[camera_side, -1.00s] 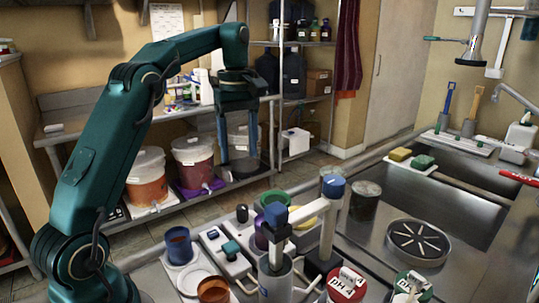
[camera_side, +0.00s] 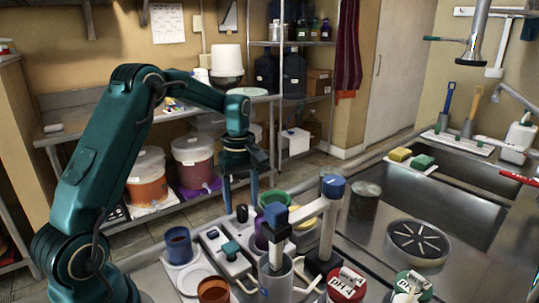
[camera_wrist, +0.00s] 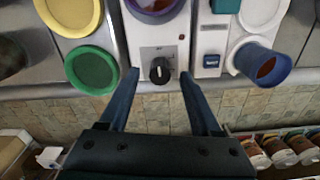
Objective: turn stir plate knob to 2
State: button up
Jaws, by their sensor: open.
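The stir plate (camera_wrist: 173,39) shows a pale front panel in the wrist view, with a purple-rimmed vessel (camera_wrist: 154,5) on it. Its round black knob (camera_wrist: 160,71) sits low on that panel, and also shows in the side view (camera_side: 242,213). A light mark shows on the knob, but the scale numbers are too small to read. My gripper (camera_wrist: 158,76) is open, with one finger on each side of the knob and gaps visible between. In the side view, my gripper (camera_side: 240,205) points down at the knob. I cannot tell whether its tips are level with the knob.
A white device with a blue display (camera_wrist: 211,61) stands right of the stir plate, next to a blue cup (camera_wrist: 263,64). A green-topped round container (camera_wrist: 92,70) is close on the left. The counter edge runs below the knob, with tiled floor beyond.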

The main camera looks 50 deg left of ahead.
aim_at(243, 216)
jog(key=shift+f, duration=1.2)
grip_shut()
